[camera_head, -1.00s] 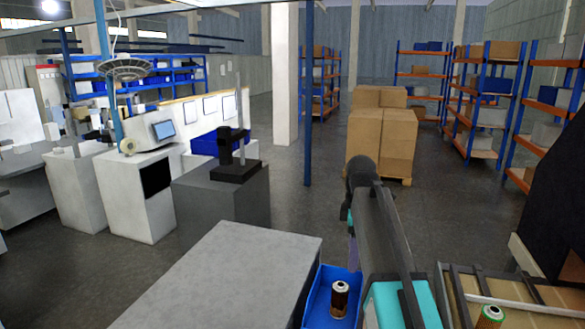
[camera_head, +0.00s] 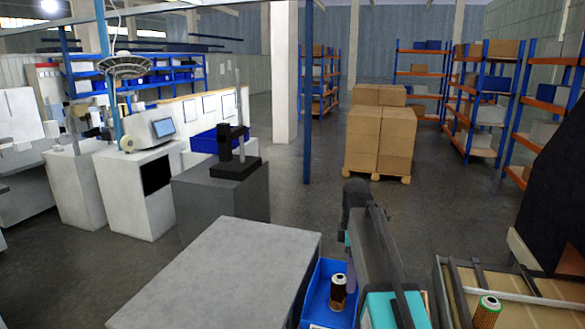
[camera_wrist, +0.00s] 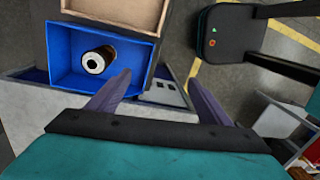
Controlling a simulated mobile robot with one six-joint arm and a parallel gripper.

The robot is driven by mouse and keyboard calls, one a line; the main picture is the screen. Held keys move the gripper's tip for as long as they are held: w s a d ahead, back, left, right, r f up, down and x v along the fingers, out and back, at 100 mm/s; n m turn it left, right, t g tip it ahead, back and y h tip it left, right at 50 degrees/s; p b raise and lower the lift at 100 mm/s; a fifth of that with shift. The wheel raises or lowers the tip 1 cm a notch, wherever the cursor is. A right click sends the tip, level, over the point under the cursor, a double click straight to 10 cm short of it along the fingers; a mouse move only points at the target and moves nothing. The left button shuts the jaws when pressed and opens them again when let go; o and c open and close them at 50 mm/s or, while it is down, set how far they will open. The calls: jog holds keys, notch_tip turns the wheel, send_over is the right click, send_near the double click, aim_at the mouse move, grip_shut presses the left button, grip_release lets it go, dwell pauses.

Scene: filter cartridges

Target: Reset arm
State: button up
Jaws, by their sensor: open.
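My gripper (camera_wrist: 163,95) shows in the wrist view with its two purple-grey fingers spread apart and nothing between them. In that view a blue bin (camera_wrist: 68,65) lies beyond and left of the fingers. One filter cartridge (camera_wrist: 97,61) with a pale ring-shaped end lies in the bin. In the head view the blue bin (camera_head: 315,305) sits beside the grey table, and the dark cartridge with a light top (camera_head: 338,290) is in it. My arm stands over the bin's right side in the head view and hides part of it; the fingers are hard to make out there.
A grey-topped table (camera_head: 225,270) stands left of the bin, its top bare. A divided crate (camera_head: 460,290) at the lower right holds a green-topped cartridge (camera_head: 486,312). Stacked cardboard boxes (camera_head: 380,135) and shelves stand farther back. Open floor lies beyond the table.

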jog(key=s+f+m+g+b, duration=0.15)
jog(key=s+f, duration=0.45)
jog(key=f, duration=0.6)
jog(key=s+f+g+b, duration=0.2)
jog(key=s+f, duration=0.3)
jog(key=f, duration=0.8)
jog(key=s+f+g+b, duration=0.15)
jog(key=s+f, duration=0.45)
jog(key=f, duration=0.6)
jog(key=s+f+m+b, duration=0.3)
jog(key=s+f+m, duration=1.1)
jog(key=s+f, duration=0.9)
jog(key=shift+s, duration=0.9)
